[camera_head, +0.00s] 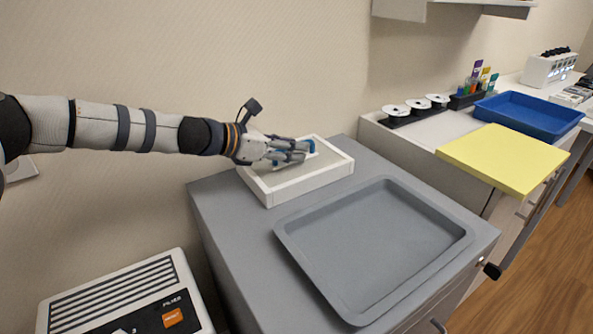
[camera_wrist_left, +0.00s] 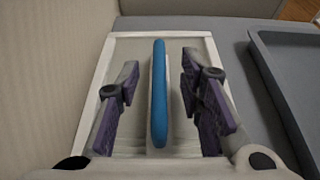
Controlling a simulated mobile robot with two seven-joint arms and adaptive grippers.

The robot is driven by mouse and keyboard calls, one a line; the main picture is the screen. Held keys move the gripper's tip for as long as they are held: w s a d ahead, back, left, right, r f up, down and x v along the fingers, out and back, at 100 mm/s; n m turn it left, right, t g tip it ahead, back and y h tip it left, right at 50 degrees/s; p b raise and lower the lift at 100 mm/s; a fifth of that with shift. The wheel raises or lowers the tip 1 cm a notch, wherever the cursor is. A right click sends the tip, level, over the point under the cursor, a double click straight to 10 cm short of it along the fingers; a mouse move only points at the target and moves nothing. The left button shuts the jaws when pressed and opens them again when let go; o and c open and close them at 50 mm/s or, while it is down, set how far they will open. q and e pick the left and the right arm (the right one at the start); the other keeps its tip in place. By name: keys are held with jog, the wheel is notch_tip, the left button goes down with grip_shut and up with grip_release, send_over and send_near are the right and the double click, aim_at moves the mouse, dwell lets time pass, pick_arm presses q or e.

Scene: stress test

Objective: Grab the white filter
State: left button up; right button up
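The white filter (camera_head: 312,187) is a flat white-framed tray-like piece with a grey inner panel. It lies on the left back part of the grey cabinet top. In the left wrist view its frame (camera_wrist_left: 97,75) surrounds a raised blue grip with a pale side (camera_wrist_left: 159,95). My left gripper (camera_head: 302,152) is over the filter, reaching in from the left. In the left wrist view the gripper's purple-padded fingers (camera_wrist_left: 160,112) are open, one on each side of the blue grip, with gaps on both sides. My right gripper is out of view.
An empty grey tray (camera_head: 372,318) sits on the cabinet (camera_head: 232,240) right of the filter. A white machine with an orange label (camera_head: 173,318) stands lower left. A yellow board (camera_head: 503,157) and blue tray (camera_head: 530,117) are on the right. The wall is close behind.

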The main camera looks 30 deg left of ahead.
pick_arm(q)
jog(key=shift+w+d+f, duration=0.2)
jog(key=shift+w+d, duration=0.05)
jog(key=shift+w, duration=0.3)
jog(key=shift+r, duration=0.1)
grip_shut()
